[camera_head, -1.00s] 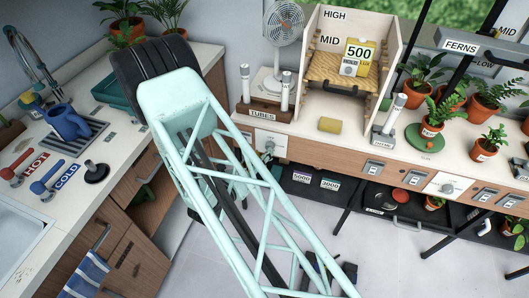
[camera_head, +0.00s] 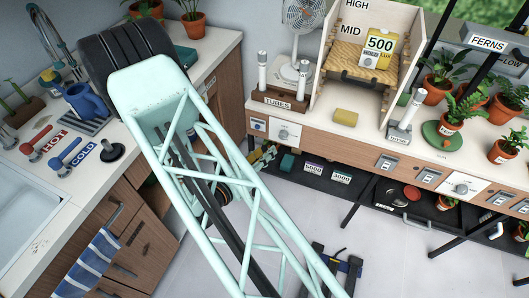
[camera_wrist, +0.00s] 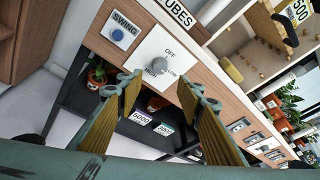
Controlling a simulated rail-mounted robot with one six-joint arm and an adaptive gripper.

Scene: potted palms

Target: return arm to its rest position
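My gripper (camera_wrist: 158,88) shows in the wrist view with its two yellow-padded fingers spread apart and nothing between them. It faces the front of a wooden bench, where a white panel with a round grey knob (camera_wrist: 157,66) and a blue SWING button (camera_wrist: 118,33) show beyond the fingertips. I cannot tell whether the fingertips touch anything. In the head view my pale green lattice arm crosses the middle and mostly hides the gripper. The same knob (camera_head: 284,134) shows there to the right of my arm.
The sink counter (camera_head: 211,50) with the blue jug (camera_head: 84,99) and HOT and COLD levers lies left. At right, the bench holds a wooden light box (camera_head: 331,93), a yellow sponge (camera_head: 346,117) and potted plants. A dark shelf (camera_head: 362,191) runs below it.

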